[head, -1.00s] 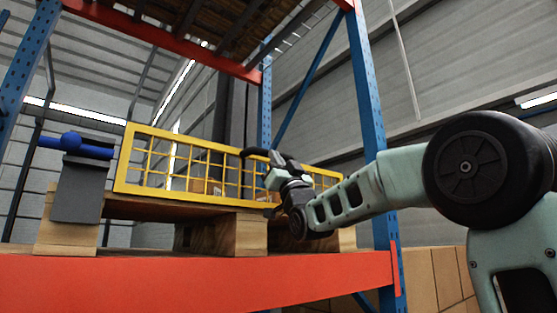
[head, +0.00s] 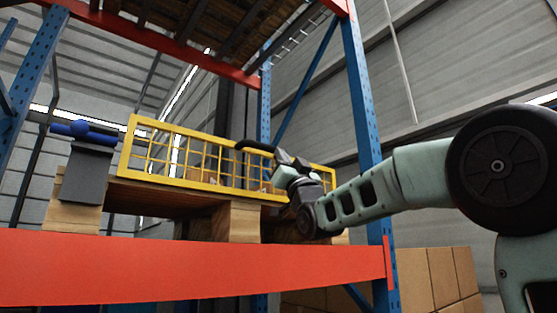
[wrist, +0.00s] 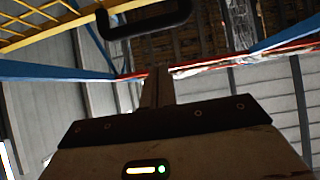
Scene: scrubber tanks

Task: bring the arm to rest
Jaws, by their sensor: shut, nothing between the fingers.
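My arm reaches in from the right in the head view, roughly level with the yellow grid fence, with my gripper (head: 246,146) at its far end. The gripper's dark fingers look shut and hold nothing. They overlap the top rail of the fence in the picture; I cannot tell whether they touch it.
The yellow grid fence (head: 133,143) stands on a wooden pallet (head: 238,222) above an orange rack beam (head: 190,265). A grey block with a blue valve-like part (head: 82,130) stands left. A blue rack post (head: 362,100) rises behind my arm. Cardboard boxes (head: 440,275) sit lower right.

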